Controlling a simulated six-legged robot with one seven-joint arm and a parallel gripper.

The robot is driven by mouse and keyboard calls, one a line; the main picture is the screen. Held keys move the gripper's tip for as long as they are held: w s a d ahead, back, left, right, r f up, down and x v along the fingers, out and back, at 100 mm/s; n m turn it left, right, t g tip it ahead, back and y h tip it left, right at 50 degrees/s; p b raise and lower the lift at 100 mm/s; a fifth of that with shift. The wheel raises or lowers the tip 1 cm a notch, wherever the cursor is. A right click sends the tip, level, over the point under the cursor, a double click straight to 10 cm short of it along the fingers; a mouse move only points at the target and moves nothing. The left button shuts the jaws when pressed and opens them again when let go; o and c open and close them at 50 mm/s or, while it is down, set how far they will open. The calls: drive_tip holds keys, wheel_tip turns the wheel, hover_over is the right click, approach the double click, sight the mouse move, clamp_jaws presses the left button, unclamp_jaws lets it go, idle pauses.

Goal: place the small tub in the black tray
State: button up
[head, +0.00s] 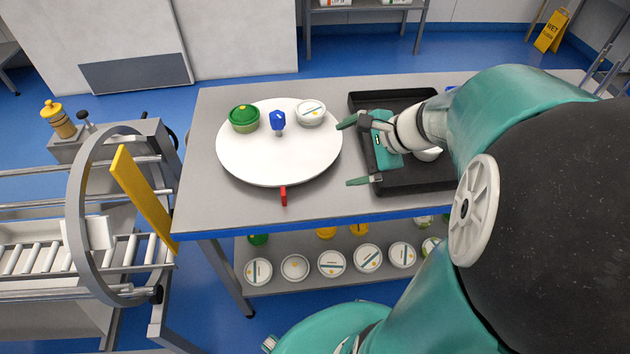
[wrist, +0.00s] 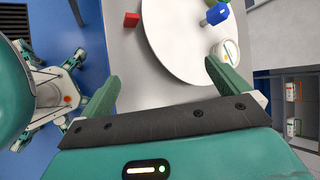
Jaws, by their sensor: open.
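Two tubs stand on a white round turntable (head: 300,165): a green tub with a green lid (head: 244,117) at its left and a white-lidded tub (head: 311,112) at its back right. The black tray (head: 400,185) lies on the table at right, partly hidden by my arm. A white round thing (head: 429,155) shows in the tray, mostly covered. My gripper (head: 351,152) is open and empty between turntable and tray; its fingers (wrist: 161,75) point towards the turntable.
A blue knob (head: 278,122) stands up from the turntable, and a red tab (head: 283,195) sticks out at its front edge. Several tubs stand on the shelf (head: 300,284) below. A roller conveyor with a grey hoop (head: 75,220) stands at left. The table's front left is bare.

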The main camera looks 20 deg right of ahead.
drive_tip(key=s+a+r+n+h, duration=0.2)
drive_tip(key=s+a+n, duration=0.3)
drive_tip(key=n, duration=0.4)
drive_tip(key=s+a+r+n+g+h, duration=0.1)
drive_tip(key=s+a+r+n+h, duration=0.2)
drive_tip(key=a+n, duration=0.5)
wheel_tip(320, 180, up, 2)
drive_tip(key=shift+s+r+n+g, duration=0.1)
drive_tip(key=shift+s+n+g, duration=0.2)
drive_tip(key=shift+s+n, duration=0.6)
